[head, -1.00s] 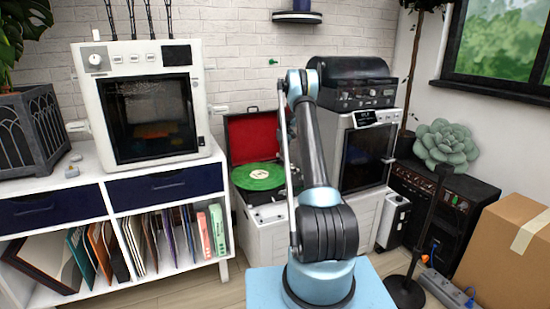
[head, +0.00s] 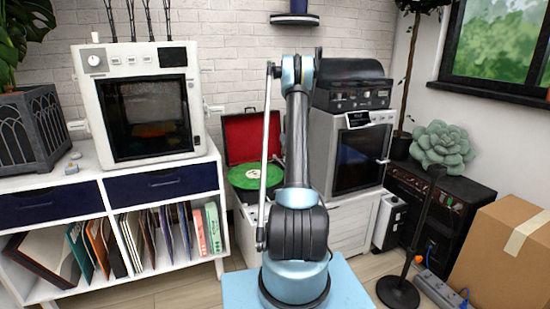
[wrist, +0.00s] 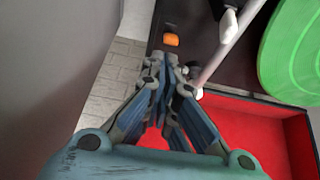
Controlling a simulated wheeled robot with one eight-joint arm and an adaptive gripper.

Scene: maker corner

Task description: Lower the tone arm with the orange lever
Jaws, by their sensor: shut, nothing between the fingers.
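The turntable with its green record (head: 254,176) and raised red-lined lid (head: 243,138) stands behind my arm in the head view. In the wrist view, the orange lever (wrist: 171,40) sits on the dark deck just beyond my fingertips. The tone arm (wrist: 226,50) is a grey tube with white parts, to the right of the lever and beside the green record (wrist: 292,50). My gripper (wrist: 163,62) is shut and empty, its tips close to the lever; I cannot tell whether they touch it. My arm hides the gripper and lever in the head view.
The red lid lining (wrist: 258,122) lies under and right of my fingers in the wrist view. A white oven-like machine (head: 146,105) on a shelf unit stands left. A dark-domed machine (head: 352,82) stands right. A cardboard box (head: 505,255) is at far right.

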